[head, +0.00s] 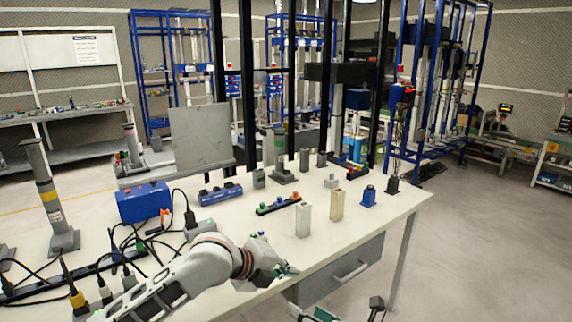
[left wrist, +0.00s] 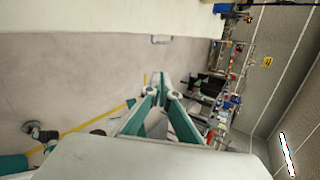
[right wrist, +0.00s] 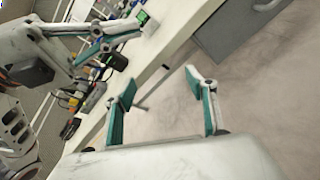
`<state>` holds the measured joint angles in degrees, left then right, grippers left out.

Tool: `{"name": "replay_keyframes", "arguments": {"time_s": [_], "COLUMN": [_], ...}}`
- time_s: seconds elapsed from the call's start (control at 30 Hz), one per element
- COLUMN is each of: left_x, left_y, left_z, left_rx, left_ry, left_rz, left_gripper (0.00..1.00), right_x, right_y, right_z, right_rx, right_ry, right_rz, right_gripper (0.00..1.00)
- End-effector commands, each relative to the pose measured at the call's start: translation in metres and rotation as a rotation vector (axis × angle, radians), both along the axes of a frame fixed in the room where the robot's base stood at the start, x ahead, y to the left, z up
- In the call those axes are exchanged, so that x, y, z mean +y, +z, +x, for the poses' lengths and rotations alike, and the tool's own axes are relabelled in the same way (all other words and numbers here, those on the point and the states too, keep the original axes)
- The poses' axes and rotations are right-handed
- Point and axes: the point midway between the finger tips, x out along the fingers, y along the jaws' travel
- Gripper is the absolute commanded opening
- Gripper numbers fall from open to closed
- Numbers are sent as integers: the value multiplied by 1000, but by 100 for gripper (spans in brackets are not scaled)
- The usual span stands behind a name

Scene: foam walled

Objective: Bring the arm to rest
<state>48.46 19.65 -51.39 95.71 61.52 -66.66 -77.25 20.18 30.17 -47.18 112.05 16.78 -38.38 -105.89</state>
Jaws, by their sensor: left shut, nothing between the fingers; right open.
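My left gripper (head: 288,270) reaches in from the lower left, over the front edge of the white table (head: 385,213). In the left wrist view its fingers (left wrist: 162,92) come together with nothing between them. My right gripper (head: 338,311) shows only in part at the bottom edge of the head view, in front of the table and lower than the left one. In the right wrist view its fingers (right wrist: 158,82) are spread apart and empty, with floor behind them. My left gripper also shows at the upper left there (right wrist: 115,35).
A cream block (head: 337,205), a pale block (head: 303,220) and a blue part (head: 369,197) stand near the table's front edge. A drawer (head: 345,271) hangs beneath. A blue box (head: 144,202) and cables lie at left. The floor (head: 480,250) at right is clear.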

Motion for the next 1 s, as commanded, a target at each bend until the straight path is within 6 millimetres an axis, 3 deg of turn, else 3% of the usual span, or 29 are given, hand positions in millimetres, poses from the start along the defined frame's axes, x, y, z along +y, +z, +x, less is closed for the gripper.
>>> {"name": "replay_keyframes", "arguments": {"time_s": [0.03, 0.23, 0.47, 0.77, 1.0], "left_x": [-3, 1, 27, 91, 157], "left_y": [-18, -70, -129, -207, -258], "left_z": [-10, -40, -80, -155, -237], "left_rx": [49, 226, 416, 609, 694], "left_ry": [44, 273, 559, 954, 1257], "left_rz": [-61, -325, -603, -911, -1105], "left_gripper": [0, 0, 0, 0, 0], "right_x": [1, -5, -24, -65, -108], "right_y": [-9, -40, -80, -139, -187], "right_z": [-8, -32, -65, -121, -180], "right_rx": [59, 304, 571, 866, 1024], "right_ry": [-33, -204, -430, -771, -1069], "right_rz": [74, 411, 788, 1270, 1645], "right_gripper": [56, 56, 56, 56, 56]}}
